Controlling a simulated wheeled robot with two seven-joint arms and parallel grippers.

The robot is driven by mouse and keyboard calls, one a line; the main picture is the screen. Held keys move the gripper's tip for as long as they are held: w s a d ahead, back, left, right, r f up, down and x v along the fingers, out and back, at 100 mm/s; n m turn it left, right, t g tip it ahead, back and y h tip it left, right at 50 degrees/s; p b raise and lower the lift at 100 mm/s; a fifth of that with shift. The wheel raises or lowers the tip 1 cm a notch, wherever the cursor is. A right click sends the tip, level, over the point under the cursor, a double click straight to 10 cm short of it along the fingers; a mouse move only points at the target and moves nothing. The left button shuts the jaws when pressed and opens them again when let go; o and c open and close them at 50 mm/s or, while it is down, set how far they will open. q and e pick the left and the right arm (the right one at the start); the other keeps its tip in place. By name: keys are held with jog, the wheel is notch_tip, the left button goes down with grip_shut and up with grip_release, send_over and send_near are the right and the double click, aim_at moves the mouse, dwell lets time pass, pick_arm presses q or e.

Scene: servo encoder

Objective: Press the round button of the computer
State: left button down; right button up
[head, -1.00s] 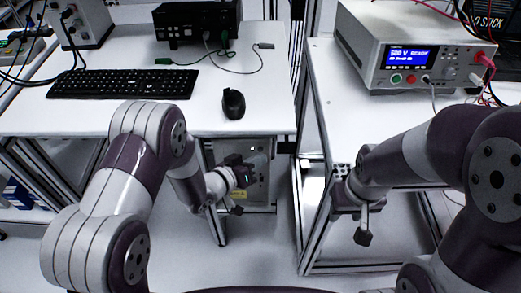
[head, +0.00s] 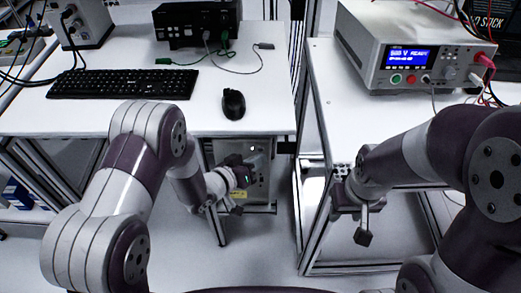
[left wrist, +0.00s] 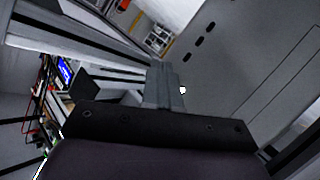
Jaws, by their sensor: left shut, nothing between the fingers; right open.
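The computer (head: 262,172) is a grey metal case under the left table, partly hidden behind my left gripper. My left gripper (head: 247,174) is in front of the case; its fingertips are hard to make out in the head view. In the left wrist view the shut, empty fingers (left wrist: 166,86) point toward a grey panel (left wrist: 235,75) with dark slots. A small bright round spot, likely the button (left wrist: 183,90), shows just right of the fingers; contact cannot be told. My right gripper (head: 346,198) is at the right table's front left corner, away from the computer; its fingers are unclear.
The left table (head: 120,118) carries a keyboard (head: 123,84), a mouse (head: 233,103) and a black box (head: 197,24). A meter with a blue screen (head: 410,52) stands on the right table (head: 330,90). Metal table legs (head: 312,215) flank the space beside the computer.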

dwell(0.4)
pick_arm(q)
jog(key=shift+w, duration=0.55)
dwell(0.4)
jog(key=shift+s, duration=0.55)
jog(key=s+p, duration=0.2)
jog(key=s, duration=0.4)
